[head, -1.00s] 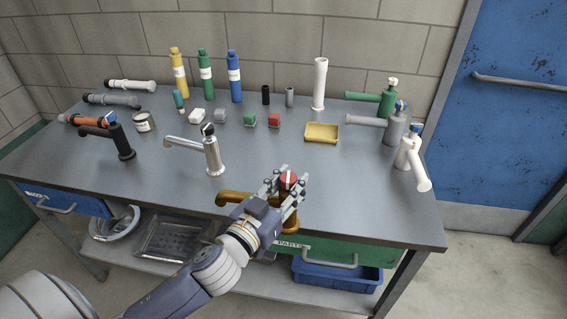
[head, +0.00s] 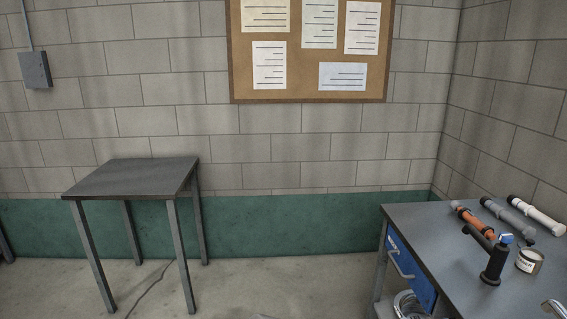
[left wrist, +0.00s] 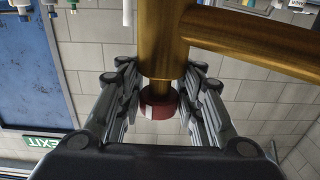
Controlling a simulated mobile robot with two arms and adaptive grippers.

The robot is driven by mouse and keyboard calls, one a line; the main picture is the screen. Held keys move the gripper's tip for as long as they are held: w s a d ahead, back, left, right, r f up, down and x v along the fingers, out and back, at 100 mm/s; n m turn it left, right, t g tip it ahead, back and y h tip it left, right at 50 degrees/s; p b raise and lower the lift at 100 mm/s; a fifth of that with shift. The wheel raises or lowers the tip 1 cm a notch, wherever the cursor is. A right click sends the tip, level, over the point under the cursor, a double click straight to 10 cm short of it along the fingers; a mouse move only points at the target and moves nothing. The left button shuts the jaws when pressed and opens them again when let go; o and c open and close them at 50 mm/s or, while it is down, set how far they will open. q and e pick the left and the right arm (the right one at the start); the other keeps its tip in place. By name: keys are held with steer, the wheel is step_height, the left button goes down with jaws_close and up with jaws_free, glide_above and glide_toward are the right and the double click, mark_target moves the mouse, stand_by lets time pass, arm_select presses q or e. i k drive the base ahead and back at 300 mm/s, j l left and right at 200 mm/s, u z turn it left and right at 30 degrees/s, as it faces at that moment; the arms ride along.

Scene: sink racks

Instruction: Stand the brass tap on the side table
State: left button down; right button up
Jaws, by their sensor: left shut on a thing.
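The brass tap (left wrist: 165,45) fills the upper middle of the left wrist view, with its spout running off to the right and a red cap (left wrist: 158,108) at its end. My left gripper (left wrist: 160,90) is shut around the tap near the red cap. The side table (head: 135,178) stands at the left of the head view, with a bare grey top and thin metal legs. My left gripper and the tap are outside the head view. My right gripper is in neither view.
Open floor (head: 290,285) lies between the bench and side table. A cable (head: 150,288) lies under the side table. A notice board (head: 310,92) hangs on the wall.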

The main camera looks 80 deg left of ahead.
mark_target(137, 174)
steer(key=j+u, duration=0.1)
steer(key=u, duration=0.35)
steer(key=j+u, duration=0.1)
steer(key=u, duration=0.4)
steer(key=j+u, duration=0.1)
steer(key=u, duration=0.35)
steer(key=i+j+u, duration=0.2)
steer(key=j+u, duration=0.15)
steer(key=u, duration=0.15)
steer(key=i+j+u, duration=0.25)
steer(key=u, duration=0.2)
steer(key=i+j+u, duration=0.2)
steer(key=u, duration=0.3)
steer(key=i+j+u, duration=0.1)
steer(key=i+u, duration=0.25)
steer(key=i, duration=0.35)
steer(key=i+l+u, duration=0.1)
steer(key=i+u, duration=0.25)
steer(key=i, duration=0.3)
steer(key=i+l, duration=0.1)
steer(key=i, duration=0.4)
steer(key=i+l, duration=0.1)
steer(key=i, duration=0.4)
steer(key=i+l, duration=0.1)
steer(key=i, duration=0.4)
steer(key=u, duration=0.05)
